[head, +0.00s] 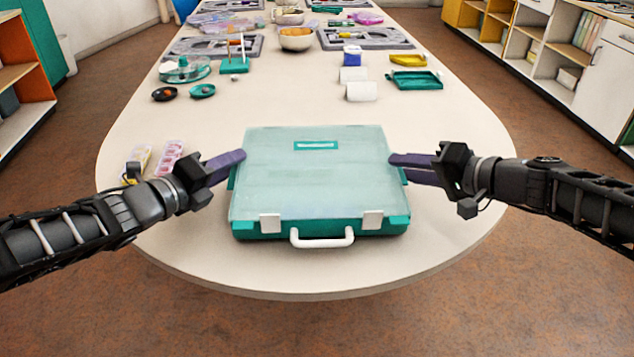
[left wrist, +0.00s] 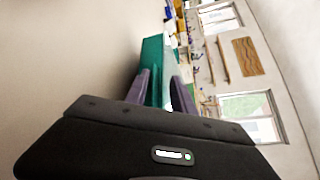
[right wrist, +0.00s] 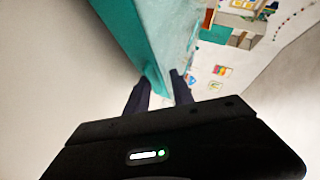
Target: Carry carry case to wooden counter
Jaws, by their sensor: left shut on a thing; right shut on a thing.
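The carry case (head: 317,180) is a teal box with a clear, pale lid, white latches and a white handle at its near side. It is closed and lies flat at the near end of the long cream table (head: 440,225); I cannot tell if it is lifted slightly. My left gripper (head: 240,158) is shut on its left side edge, and my right gripper (head: 394,162) is shut on its right side edge. The case's teal side shows between the fingers in the left wrist view (left wrist: 153,60) and in the right wrist view (right wrist: 135,35). A wooden counter is not clearly identifiable.
Bead packets (head: 170,155) lie left of the case. Farther back are a teal stand (head: 234,65), small dishes (head: 202,91), white rolls (head: 361,91), a teal tray (head: 415,80) and a wooden bowl (head: 296,39). Shelves (head: 575,60) line the right; brown floor (head: 560,275) surrounds the table.

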